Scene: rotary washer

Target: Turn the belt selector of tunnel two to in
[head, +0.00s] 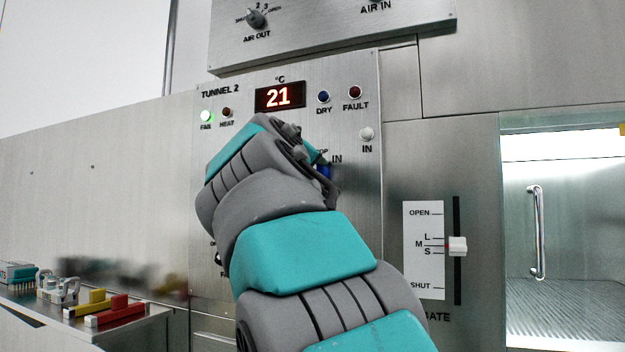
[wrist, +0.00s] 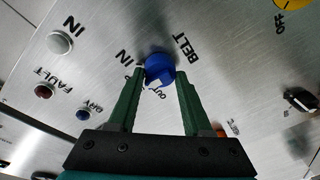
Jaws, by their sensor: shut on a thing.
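The blue belt selector knob (wrist: 160,66) is on the steel panel in the wrist view, beside the words BELT, IN and OUT. My gripper (wrist: 161,76) has its two green fingers on either side of the knob and is shut on it. I cannot tell clearly which mark the knob points to. In the head view the Tunnel 2 panel (head: 235,105) shows a red display reading 21. A small part of the blue knob (head: 323,172) shows there beside the word IN. My arm hides the rest of the knob and the fingers.
A white IN lamp (head: 366,133) is up and right of the knob. A gate slider (head: 457,246) and a glass-fronted opening with a handle (head: 537,232) are to the right. Another panel (head: 330,35) overhangs above.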

